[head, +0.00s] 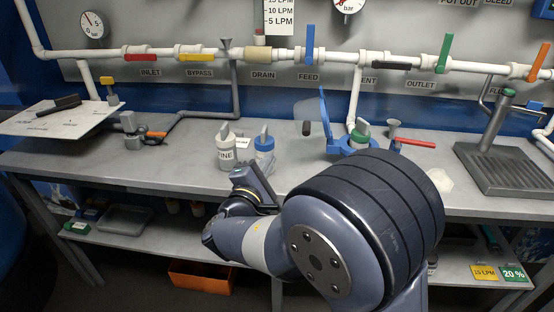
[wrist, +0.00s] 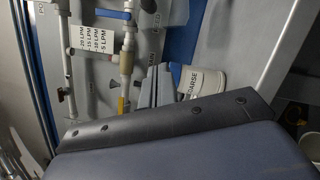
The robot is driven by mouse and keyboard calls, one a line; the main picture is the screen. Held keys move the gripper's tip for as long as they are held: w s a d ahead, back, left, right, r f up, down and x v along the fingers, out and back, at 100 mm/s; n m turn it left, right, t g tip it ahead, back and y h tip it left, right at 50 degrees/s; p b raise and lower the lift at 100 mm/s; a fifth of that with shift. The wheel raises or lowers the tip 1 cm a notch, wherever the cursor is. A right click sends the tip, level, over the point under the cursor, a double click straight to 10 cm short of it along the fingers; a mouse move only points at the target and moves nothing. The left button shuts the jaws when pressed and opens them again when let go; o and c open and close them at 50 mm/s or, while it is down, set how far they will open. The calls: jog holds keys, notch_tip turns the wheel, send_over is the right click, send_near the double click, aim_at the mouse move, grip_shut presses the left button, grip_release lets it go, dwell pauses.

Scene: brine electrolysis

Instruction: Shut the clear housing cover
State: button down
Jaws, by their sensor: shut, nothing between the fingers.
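The clear housing cover (head: 326,112) stands open in the head view, a see-through panel with a blue edge, raised steeply at the left side of its blue housing (head: 338,146). A white part with a green top (head: 361,132) stands in or at the housing; my arm hides some of its front. My gripper (head: 250,178) is left of and nearer than the housing, apart from the cover, its fingertips hard to make out. In the wrist view, the grey fingers (wrist: 156,86) are together and empty. The cover is not recognisable there.
A white jar (head: 226,152) and a blue-collared jar (head: 264,149) stand just beyond my gripper. A red-handled tool (head: 412,142) and a grey drain stand (head: 510,168) are to the right. Valved pipes run along the back wall. The left bench front is clear.

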aim_at(301, 125)
jog(key=w+d, duration=0.1)
jog(key=w, duration=0.1)
jog(key=w+d+r, duration=0.1)
jog(key=w+d, duration=0.1)
jog(key=w, duration=0.1)
jog(key=w+d+r, duration=0.1)
jog(key=w+d, duration=0.1)
jog(key=shift+w+d+r, duration=0.15)
jog(key=shift+w+r, duration=0.05)
jog(key=shift+w, duration=0.2)
jog(key=shift+d+r, duration=0.1)
jog(key=shift+d, duration=0.1)
jog(key=shift+d+r+m+b, duration=0.2)
jog(key=shift+r+m+b, duration=0.1)
jog(key=shift+m, duration=0.1)
